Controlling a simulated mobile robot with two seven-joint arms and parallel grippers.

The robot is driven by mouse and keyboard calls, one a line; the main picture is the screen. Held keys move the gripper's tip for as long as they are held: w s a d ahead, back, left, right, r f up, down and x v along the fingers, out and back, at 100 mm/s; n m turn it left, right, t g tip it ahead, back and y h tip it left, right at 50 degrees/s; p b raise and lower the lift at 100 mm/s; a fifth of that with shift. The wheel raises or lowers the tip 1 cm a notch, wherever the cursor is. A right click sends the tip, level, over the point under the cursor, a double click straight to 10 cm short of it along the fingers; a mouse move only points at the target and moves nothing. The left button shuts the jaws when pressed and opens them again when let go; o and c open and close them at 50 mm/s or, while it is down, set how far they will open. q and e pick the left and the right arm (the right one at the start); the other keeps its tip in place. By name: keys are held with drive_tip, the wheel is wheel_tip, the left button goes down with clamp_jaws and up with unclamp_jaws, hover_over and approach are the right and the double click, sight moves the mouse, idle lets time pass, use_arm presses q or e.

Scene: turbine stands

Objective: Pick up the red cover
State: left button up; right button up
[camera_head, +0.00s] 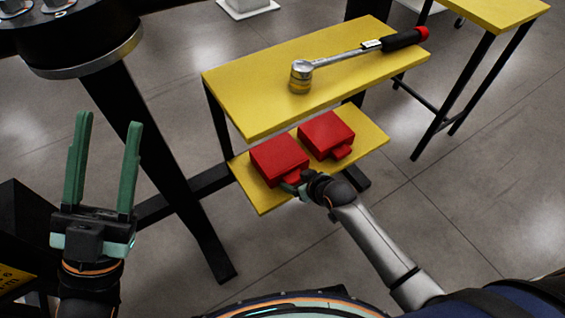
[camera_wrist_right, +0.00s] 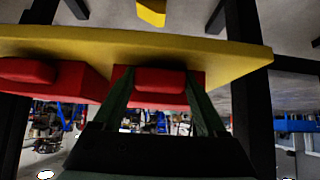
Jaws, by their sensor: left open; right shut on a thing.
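Two red covers sit side by side on the lower yellow shelf of the stand. The left red cover (camera_head: 278,159) has my right gripper (camera_head: 294,187) at its front tab. In the right wrist view, that cover (camera_wrist_right: 158,96) shows between the two green fingers (camera_wrist_right: 158,85), which are shut on its tab. The cover seems to rest on the shelf still. The right red cover (camera_head: 326,135) is apart from the gripper, its tab facing front; it also shows in the right wrist view (camera_wrist_right: 50,78). My left gripper (camera_head: 104,165) is open, empty and upright, left of the stand.
The upper yellow shelf (camera_head: 245,98) overhangs the back of the lower shelf (camera_head: 362,144). A ratchet wrench (camera_head: 345,58) with a red-tipped handle lies on it. A black round structure (camera_head: 75,35) with a leg stands left. Another yellow table (camera_head: 497,12) is at upper right.

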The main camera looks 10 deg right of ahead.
clamp_jaws()
use_arm(q)
drive_tip(key=shift+w+y, duration=0.1)
drive_tip(key=shift+y, duration=0.2)
use_arm(e)
drive_tip(key=shift+r, duration=0.15)
